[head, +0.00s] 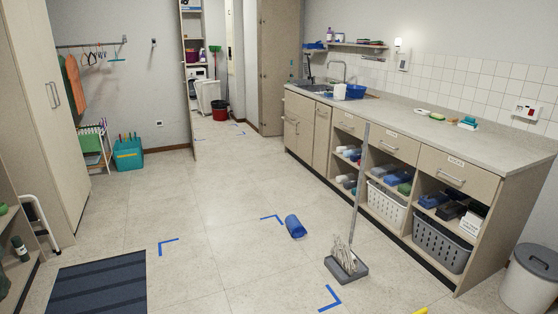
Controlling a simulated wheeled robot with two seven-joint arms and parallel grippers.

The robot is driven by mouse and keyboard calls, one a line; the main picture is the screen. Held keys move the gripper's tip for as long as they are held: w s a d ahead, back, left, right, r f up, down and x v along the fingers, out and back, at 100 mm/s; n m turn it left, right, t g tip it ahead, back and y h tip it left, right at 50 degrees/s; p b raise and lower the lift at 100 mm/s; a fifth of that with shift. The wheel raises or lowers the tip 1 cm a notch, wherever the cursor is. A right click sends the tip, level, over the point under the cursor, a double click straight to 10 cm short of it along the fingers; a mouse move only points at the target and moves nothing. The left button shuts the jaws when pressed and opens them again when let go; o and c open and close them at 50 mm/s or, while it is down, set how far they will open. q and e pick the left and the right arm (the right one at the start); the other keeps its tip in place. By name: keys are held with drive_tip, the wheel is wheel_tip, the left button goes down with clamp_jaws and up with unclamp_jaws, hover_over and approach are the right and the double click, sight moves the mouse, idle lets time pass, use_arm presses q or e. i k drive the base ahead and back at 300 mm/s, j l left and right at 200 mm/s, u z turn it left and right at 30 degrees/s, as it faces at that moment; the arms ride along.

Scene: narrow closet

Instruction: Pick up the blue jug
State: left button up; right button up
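A blue, roughly cylindrical object (295,226), which appears to be the blue jug, lies on its side on the tiled floor near the middle of the head view. It is beside a blue tape corner mark, left of the mop. It is too small to make out a handle or spout. Neither of my grippers shows in the head view, and nothing is seen touching the blue object.
A mop (347,262) with a grey base stands right of the blue object, before the counter (440,134) with open shelves. A dark striped mat (98,284) lies at front left. A white bin (531,280) stands at right. The central floor is largely clear.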

sight(296, 229)
drive_tip(key=i, duration=2.75)
